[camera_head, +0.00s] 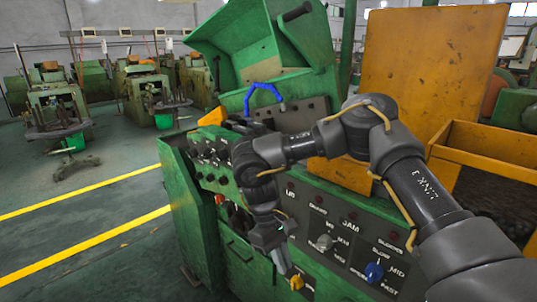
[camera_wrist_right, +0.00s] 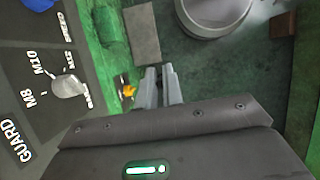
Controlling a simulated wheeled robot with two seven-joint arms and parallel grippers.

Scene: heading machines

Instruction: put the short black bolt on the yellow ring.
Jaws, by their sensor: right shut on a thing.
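My right gripper (camera_head: 290,270) reaches down in front of the green machine's control panel. In the right wrist view its fingers (camera_wrist_right: 161,76) are close together on a small dark thing between their tips, too small to make out; I cannot confirm that it is the short black bolt. A small yellow thing (camera_head: 297,283) shows by the fingertips, and a yellow-orange spot (camera_wrist_right: 128,90) lies beside the fingers in the wrist view. I cannot tell whether either is the yellow ring. My left gripper is out of view.
The panel has a blue knob (camera_head: 374,272) and a grey knob (camera_head: 324,242). A yellow bin (camera_head: 470,145) stands at the right. A round grey container (camera_wrist_right: 215,12) is below the gripper in the wrist view. Open floor (camera_head: 90,225) lies left.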

